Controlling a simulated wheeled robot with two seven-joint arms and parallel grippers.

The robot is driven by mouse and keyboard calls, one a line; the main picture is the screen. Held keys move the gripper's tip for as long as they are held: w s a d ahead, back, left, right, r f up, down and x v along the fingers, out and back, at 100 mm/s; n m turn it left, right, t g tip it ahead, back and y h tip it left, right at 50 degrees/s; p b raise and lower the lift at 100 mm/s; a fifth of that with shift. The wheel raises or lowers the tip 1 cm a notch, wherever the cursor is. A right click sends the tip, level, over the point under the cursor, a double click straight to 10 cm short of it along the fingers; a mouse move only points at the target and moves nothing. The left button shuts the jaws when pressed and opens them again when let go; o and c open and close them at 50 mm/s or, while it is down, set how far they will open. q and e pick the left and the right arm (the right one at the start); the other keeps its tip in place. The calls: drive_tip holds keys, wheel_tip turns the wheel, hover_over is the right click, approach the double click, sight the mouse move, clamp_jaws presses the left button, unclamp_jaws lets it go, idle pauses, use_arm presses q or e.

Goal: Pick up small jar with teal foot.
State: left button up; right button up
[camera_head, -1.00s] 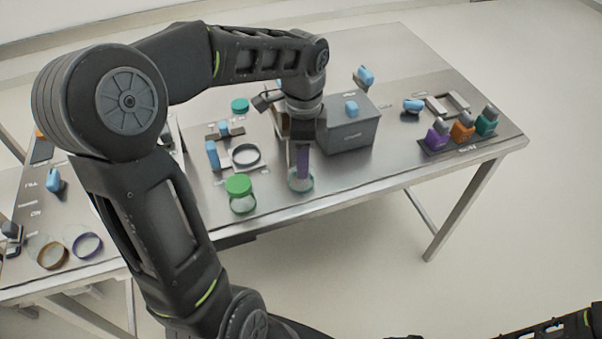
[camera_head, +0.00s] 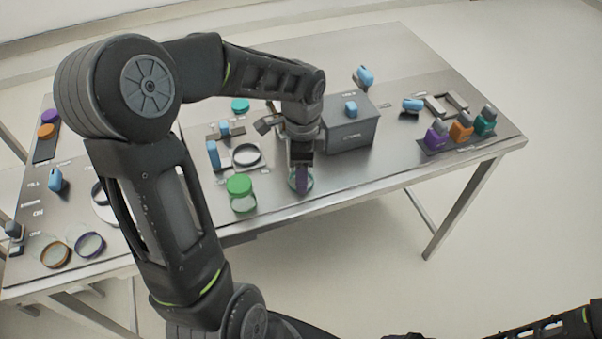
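The small clear glass jar with a teal foot (camera_head: 311,183) stands near the front edge of the main steel table. My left gripper (camera_head: 301,178) points straight down at it from above. The finger gap is not visible, so open or shut is unclear. My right arm shows only at the lower right corner, and its gripper is out of frame.
A green-lidded jar (camera_head: 241,194) stands close on the left. A grey box (camera_head: 352,133) is just behind on the right. A dark ring (camera_head: 246,155) and a teal lid (camera_head: 240,105) lie further back. Purple, orange and teal bottles (camera_head: 461,131) stand at the right end. Table between is clear.

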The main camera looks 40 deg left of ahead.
use_arm(q)
drive_tip(key=shift+c, duration=0.5)
drive_tip(key=c, duration=1)
drive_tip(key=shift+r, duration=0.15)
wheel_tip(320, 180, up, 18)
drive_tip(key=p, duration=0.2)
idle(0.5)
